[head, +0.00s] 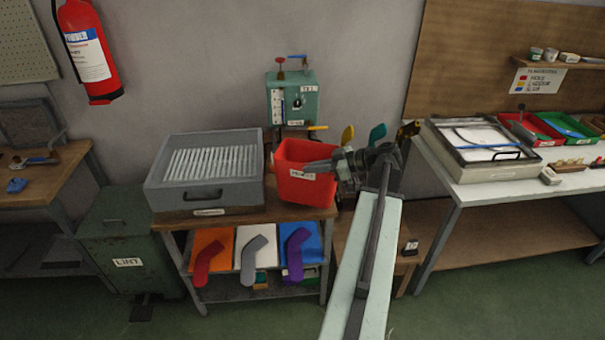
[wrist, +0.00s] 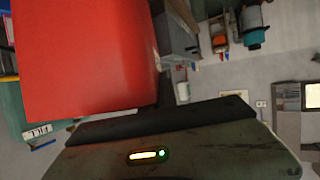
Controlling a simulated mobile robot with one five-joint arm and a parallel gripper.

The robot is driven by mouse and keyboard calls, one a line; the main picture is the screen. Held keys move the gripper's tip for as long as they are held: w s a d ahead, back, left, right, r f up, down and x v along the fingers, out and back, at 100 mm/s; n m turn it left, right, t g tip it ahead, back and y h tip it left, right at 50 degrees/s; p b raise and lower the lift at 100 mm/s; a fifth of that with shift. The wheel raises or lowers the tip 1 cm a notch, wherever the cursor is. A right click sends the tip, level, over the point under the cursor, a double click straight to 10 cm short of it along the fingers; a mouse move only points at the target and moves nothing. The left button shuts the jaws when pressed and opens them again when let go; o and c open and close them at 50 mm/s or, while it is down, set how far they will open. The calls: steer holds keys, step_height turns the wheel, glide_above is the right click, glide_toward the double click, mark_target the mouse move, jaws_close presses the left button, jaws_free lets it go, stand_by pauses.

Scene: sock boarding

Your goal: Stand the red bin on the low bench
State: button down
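The red bin (head: 293,186) is at the right end of the wooden-topped table (head: 240,217), with a white label on its front. Whether its base touches the tabletop is unclear. My gripper (head: 318,164) reaches from the right to the bin's right side, a grey finger overlapping its upper edge. The bin (wrist: 80,60) fills the upper left of the wrist view, close to the camera. The fingertips are partly hidden, so I cannot tell whether they grip it. A low wooden bench (head: 352,246), probably the low bench, stands right of the table, partly behind my arm.
A grey tray box (head: 205,195) with white rods stands left of the bin. A green gauge unit (head: 293,98) is behind it. Coloured socks on boards (head: 248,258) sit on the shelf below. A white-topped table (head: 480,190) stands at right, a green lint bin (head: 127,240) at left.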

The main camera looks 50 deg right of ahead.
steer(key=w+d+f+b, duration=0.1)
steer(key=w+f+b, duration=0.2)
steer(key=w+f, duration=0.1)
steer(key=shift+w+d+b, duration=0.25)
steer(key=shift+w+b, duration=0.15)
steer(key=shift+f, duration=0.1)
steer(key=c, duration=1.7)
jaws_free()
